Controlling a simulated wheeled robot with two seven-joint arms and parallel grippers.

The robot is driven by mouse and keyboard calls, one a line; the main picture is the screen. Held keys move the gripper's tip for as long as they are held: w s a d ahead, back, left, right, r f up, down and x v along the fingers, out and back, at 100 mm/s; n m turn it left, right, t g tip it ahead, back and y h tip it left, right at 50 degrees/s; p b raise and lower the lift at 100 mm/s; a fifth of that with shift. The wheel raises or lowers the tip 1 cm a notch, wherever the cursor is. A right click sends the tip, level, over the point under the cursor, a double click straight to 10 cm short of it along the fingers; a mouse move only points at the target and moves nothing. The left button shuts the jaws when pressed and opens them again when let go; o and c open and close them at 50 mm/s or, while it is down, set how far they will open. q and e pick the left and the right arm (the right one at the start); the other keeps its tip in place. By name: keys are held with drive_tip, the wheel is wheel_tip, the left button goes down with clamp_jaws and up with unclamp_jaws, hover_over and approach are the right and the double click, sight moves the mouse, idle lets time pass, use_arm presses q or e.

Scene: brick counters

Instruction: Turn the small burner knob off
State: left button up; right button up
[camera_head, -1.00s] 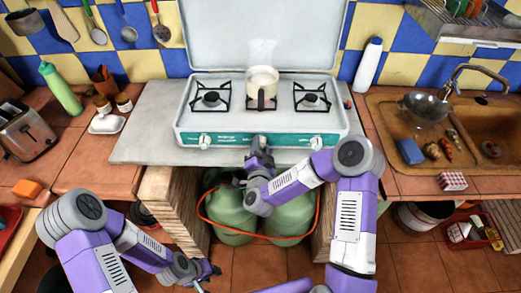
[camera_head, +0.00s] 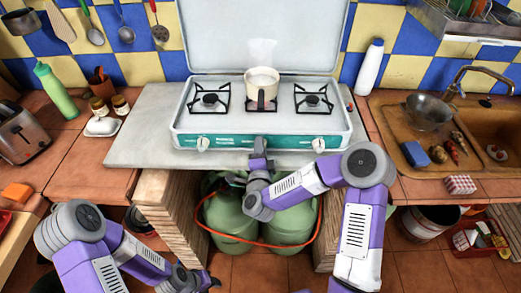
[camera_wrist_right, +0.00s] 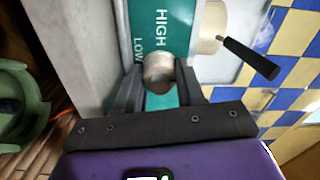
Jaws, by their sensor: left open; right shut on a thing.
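The gas stove (camera_head: 185,128) has a green front panel with a left knob (camera_head: 203,143) and a right knob (camera_head: 318,144). The middle knob is hidden behind my right gripper (camera_head: 260,143) in the head view. In the right wrist view that round metallic knob (camera_wrist_right: 158,72) lies between the fingers of my right gripper (camera_wrist_right: 160,88), which is shut on it. "HIGH" and "LOW" are printed beside it; its pointer mark cannot be made out. A white pot (camera_head: 261,84) stands on the middle burner. My left gripper (camera_head: 208,282) is open and empty, low in front of the counter.
The pot's dark handle (camera_head: 261,100) points toward me above the middle knob. Green gas cylinders (camera_head: 230,220) with an orange hose stand under the stove. The grey slab (camera_head: 140,130) left of the stove is clear. A sink (camera_head: 490,130) is at the right.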

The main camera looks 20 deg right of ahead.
drive_tip(key=shift+r, duration=0.1)
drive_tip(key=o, duration=1)
drive_tip(key=shift+o, duration=0.2)
drive_tip(key=shift+f, duration=0.25)
